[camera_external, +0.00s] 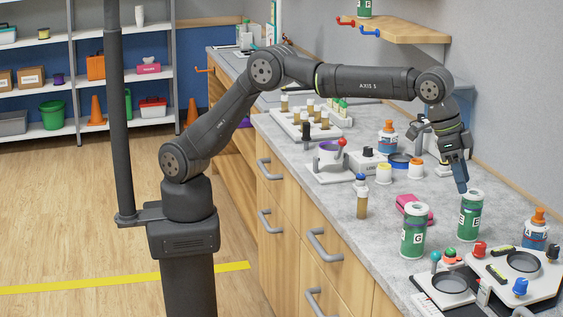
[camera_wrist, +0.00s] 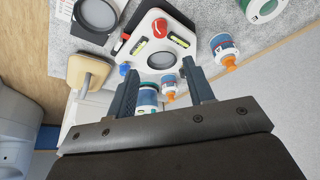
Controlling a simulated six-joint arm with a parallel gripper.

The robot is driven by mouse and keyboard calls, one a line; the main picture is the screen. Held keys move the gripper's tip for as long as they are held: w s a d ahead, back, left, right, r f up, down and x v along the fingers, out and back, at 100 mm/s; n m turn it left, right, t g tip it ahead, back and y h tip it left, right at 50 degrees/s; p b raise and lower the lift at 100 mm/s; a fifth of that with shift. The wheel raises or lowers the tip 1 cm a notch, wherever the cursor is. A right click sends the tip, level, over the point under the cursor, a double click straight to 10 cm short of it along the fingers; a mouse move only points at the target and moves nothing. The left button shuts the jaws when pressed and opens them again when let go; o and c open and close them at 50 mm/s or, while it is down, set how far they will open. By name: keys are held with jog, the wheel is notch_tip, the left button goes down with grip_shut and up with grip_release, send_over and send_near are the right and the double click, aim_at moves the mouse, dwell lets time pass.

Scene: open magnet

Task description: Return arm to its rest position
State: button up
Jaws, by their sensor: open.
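My gripper (camera_external: 461,184) hangs at the end of my extended arm over the right side of the counter, fingers pointing down. In the external view its tips overlap the top area of a green canister (camera_external: 469,222); I cannot tell whether they touch it. In the wrist view my gripper (camera_wrist: 160,70) has its two fingers spread. Between them a green-banded container (camera_wrist: 148,96) and an orange-capped bottle (camera_wrist: 168,88) appear beyond the fingers, and nothing is visibly clamped.
A second green canister (camera_external: 413,235), an orange-capped bottle (camera_external: 535,230) and a white device with a round plate (camera_external: 523,263) stand near my gripper. A brown vial (camera_external: 362,203) and a vial rack (camera_external: 305,124) stand farther along the counter. A wooden shelf (camera_external: 395,30) juts above.

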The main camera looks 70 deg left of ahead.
aim_at(479, 243)
jog(key=shift+s+a+r, duration=0.2)
jog(key=shift+r, duration=0.45)
jog(key=x, duration=1.7)
jog(key=shift+w+f, duration=0.1)
jog(key=shift+f, duration=0.1)
